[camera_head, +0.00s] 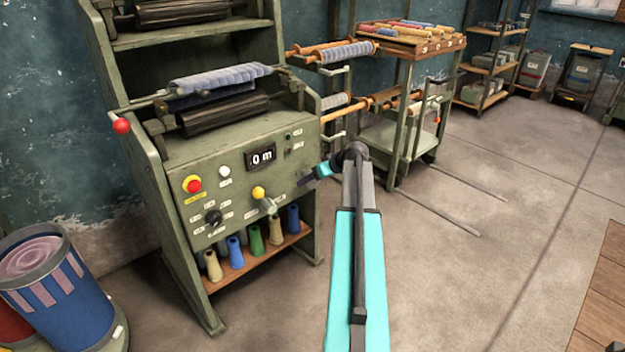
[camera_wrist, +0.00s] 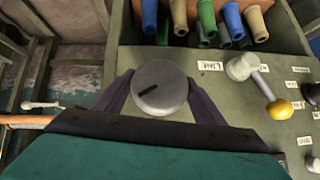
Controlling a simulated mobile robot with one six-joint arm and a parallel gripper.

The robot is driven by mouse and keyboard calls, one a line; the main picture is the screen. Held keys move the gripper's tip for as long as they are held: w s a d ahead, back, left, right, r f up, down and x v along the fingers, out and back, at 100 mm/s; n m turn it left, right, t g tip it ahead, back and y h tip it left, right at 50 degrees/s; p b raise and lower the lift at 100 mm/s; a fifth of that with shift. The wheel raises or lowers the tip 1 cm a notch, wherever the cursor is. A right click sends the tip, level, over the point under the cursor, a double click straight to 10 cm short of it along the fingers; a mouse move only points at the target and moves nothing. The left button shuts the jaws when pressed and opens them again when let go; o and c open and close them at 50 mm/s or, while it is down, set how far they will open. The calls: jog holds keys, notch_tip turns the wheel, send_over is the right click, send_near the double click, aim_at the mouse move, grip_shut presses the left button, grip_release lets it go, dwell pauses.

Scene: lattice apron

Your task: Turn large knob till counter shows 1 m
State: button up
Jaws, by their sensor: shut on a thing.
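The large knob (camera_wrist: 160,88) is a round grey disc with a dark pointer line slanting across it, seen in the wrist view. My gripper (camera_wrist: 158,92) is shut on it, with one dark finger on each side. In the head view my gripper (camera_head: 309,180) reaches the right part of the green machine's panel (camera_head: 235,190); the knob is hidden or too small to make out there. The counter (camera_head: 262,157) on the panel reads 0 m.
A lever with a yellow ball (camera_head: 258,192) sits left of my gripper. The panel also holds a red button (camera_head: 193,184) and a black knob (camera_head: 213,217). Several yarn cones stand on a shelf (camera_head: 256,259) below. Open floor (camera_head: 470,270) lies right.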

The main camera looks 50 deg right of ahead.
jog(key=shift+y+p, duration=0.3)
jog(key=shift+p, duration=0.05)
jog(key=shift+d+r+m+y+p, duration=0.1)
jog(key=shift+d+m+y+p, duration=0.05)
jog(key=shift+m+y+p, duration=0.5)
jog(key=m+t+y+p, duration=0.1)
jog(key=m+y+p, duration=0.1)
jog(key=y+p, duration=0.1)
jog(key=shift+y, duration=0.45)
jog(key=shift+m+t+y+p, duration=0.6)
jog(key=shift+m+y+p, duration=0.4)
jog(key=shift+y, duration=0.2)
jog(key=shift+m+t+y+p, duration=0.6)
jog(key=shift+m+y+p, duration=0.2)
jog(key=shift+m+y, duration=0.3)
jog(key=o, duration=1.1)
jog(key=shift+c, duration=0.2)
